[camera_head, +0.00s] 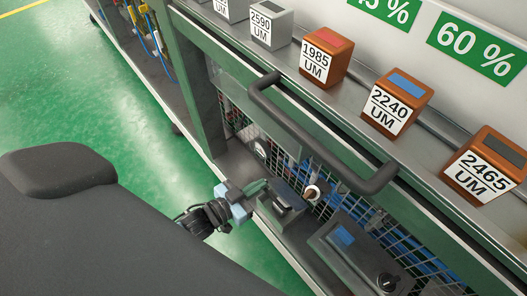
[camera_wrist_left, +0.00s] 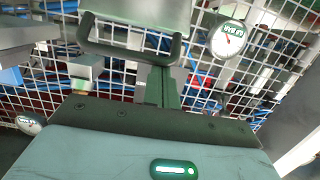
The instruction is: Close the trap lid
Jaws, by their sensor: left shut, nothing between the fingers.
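The trap appears to be a small dark grey box (camera_head: 285,203) on the lower ledge of the line. In the left wrist view a grey panel (camera_wrist_left: 140,18), seemingly its lid, carries a black U-shaped handle (camera_wrist_left: 130,53). I cannot tell the lid's angle. My left gripper (camera_head: 262,185) is shut and empty, with its fingers close by the box in the head view. In the left wrist view its shut fingers (camera_wrist_left: 164,80) point towards the handle; contact is unclear. My right gripper is not in view.
A wire mesh (camera_wrist_left: 60,60) stands behind, with a round gauge (camera_wrist_left: 229,38). A dark control box (camera_head: 345,240) is to the right on the ledge. A long black bar handle (camera_head: 315,140) juts out above. Labelled blocks, including an orange one (camera_head: 397,103), line the upper shelf.

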